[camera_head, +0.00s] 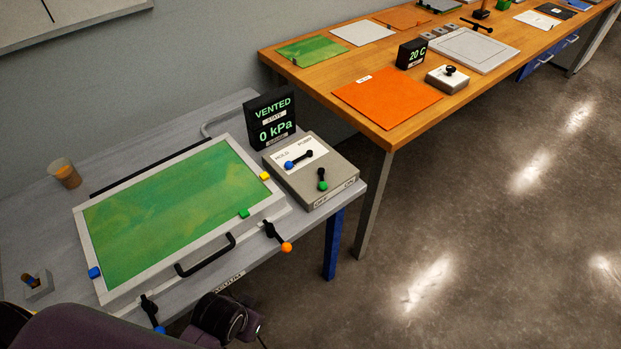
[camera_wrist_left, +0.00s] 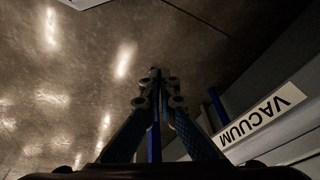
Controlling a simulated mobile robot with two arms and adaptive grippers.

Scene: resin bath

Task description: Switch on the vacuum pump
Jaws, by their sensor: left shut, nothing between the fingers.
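The grey control box (camera_head: 338,183) stands at the right end of the grey bench. One lever has a blue knob (camera_head: 289,165), on the HOLD side of the HOLD/PUMP plate. Another has a green knob (camera_head: 323,186), toward the front edge marked OFF and ON, nearer OFF. The black display (camera_head: 271,118) behind reads VENTED, 0 kPa. My left gripper (camera_wrist_left: 155,76) is shut and empty in the left wrist view, over the floor beside the VACUUM label (camera_wrist_left: 260,116). In the head view my left arm is at the bottom and its fingertips are not clear. My right gripper is out of view.
A green-topped bath with a pale frame (camera_head: 192,287) has a black handle (camera_head: 206,256) and clamps with orange (camera_head: 286,247) and blue knobs along its front. A cup (camera_head: 65,173) stands at left. A wooden table (camera_head: 455,105) stands behind right. Floor right of the bench is clear.

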